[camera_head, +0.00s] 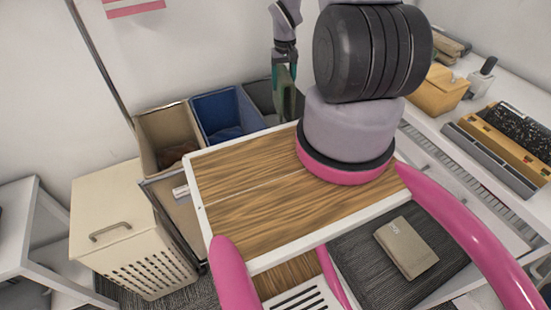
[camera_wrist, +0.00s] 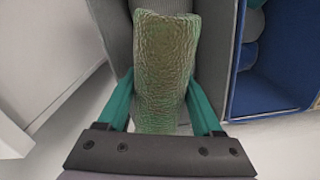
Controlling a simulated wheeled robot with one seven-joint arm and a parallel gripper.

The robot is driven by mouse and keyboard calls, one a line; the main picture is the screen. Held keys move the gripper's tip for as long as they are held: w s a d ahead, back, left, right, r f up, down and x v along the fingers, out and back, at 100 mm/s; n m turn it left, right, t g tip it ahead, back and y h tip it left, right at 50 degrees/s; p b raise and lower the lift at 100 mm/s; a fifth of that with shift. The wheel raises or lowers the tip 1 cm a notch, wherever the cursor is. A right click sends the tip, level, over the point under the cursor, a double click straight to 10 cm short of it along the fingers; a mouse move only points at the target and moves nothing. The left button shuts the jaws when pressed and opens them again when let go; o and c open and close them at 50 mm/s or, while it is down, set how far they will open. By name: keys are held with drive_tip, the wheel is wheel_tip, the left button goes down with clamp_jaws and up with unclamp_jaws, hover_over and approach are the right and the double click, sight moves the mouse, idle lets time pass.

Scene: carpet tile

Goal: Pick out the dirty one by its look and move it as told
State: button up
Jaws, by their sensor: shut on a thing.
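My gripper (camera_head: 284,76) is at the back of the head view, above the grey bin (camera_head: 258,94). In the wrist view my gripper (camera_wrist: 163,105) has its teal fingers closed on both sides of a mottled green-brown cloth-like thing (camera_wrist: 165,65). The held thing (camera_head: 287,104) looks long, wrinkled and stained, and hangs down in the head view. The grey bin (camera_wrist: 213,50) lies behind it in the wrist view. I cannot tell whether its lower end is inside the bin.
A blue bin (camera_head: 217,108) holding dark blue cloth and a tan bin (camera_head: 165,128) holding brown cloth stand beside the grey one. A cream hamper (camera_head: 108,215) stands at left. My wooden-topped body fills the middle. A desk with stationery (camera_head: 500,135) is at right.

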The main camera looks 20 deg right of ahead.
drive_tip(key=shift+f, duration=0.7)
drive_tip(key=o, duration=1.5)
drive_tip(key=shift+o, duration=0.2)
wheel_tip(320, 180, up, 11)
drive_tip(key=shift+f, duration=0.1)
